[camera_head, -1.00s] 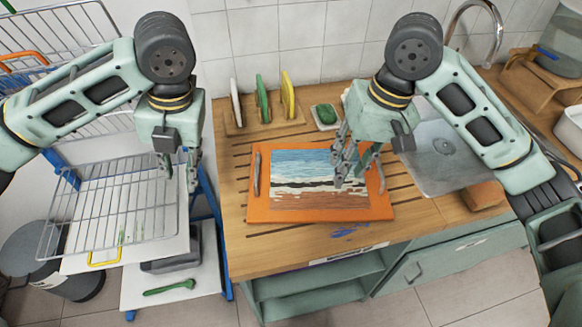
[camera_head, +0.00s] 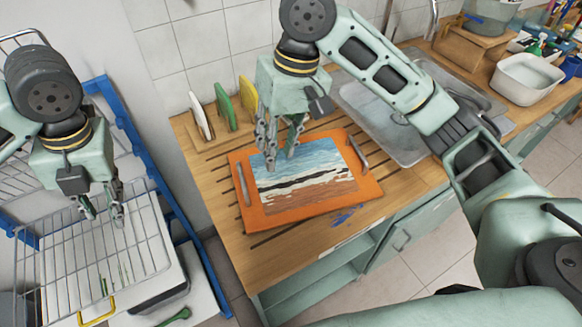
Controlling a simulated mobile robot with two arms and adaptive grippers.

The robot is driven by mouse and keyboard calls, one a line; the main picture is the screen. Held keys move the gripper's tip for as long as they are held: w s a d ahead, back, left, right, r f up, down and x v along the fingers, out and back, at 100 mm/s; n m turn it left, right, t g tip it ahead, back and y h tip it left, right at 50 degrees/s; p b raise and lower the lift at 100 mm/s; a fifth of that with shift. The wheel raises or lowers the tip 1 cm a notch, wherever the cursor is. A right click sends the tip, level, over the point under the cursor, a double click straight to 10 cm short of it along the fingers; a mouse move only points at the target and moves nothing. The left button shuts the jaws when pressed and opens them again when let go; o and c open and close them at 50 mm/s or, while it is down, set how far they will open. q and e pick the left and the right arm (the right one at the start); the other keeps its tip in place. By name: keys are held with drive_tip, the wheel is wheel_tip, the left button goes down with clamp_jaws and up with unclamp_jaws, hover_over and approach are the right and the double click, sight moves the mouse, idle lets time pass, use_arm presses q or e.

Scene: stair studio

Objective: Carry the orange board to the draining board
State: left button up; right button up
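The orange board (camera_head: 296,210) lies flat on the grooved wooden draining board (camera_head: 207,180) of the counter. A picture of sea and shore (camera_head: 305,180) lies on it, and it has a grey handle at its left and right ends. My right gripper (camera_head: 280,162) is over the board's upper left part, fingers pointing down and apart, with nothing seen between them. Whether its tips touch the picture I cannot tell. My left gripper (camera_head: 103,218) is over the wire rack at the left, away from the board, its fingers apart and empty.
A wire rack (camera_head: 60,262) on a blue-framed trolley (camera_head: 150,165) stands left of the counter. White, green and yellow boards (camera_head: 222,106) stand upright behind the orange board. A sink (camera_head: 385,118) and a white basin (camera_head: 525,80) are to the right.

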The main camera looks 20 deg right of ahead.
wheel_tip(320, 180, up, 9)
drive_tip(key=d, duration=0.2)
drive_tip(key=shift+d, duration=0.25)
drive_tip(key=shift+a, duration=0.1)
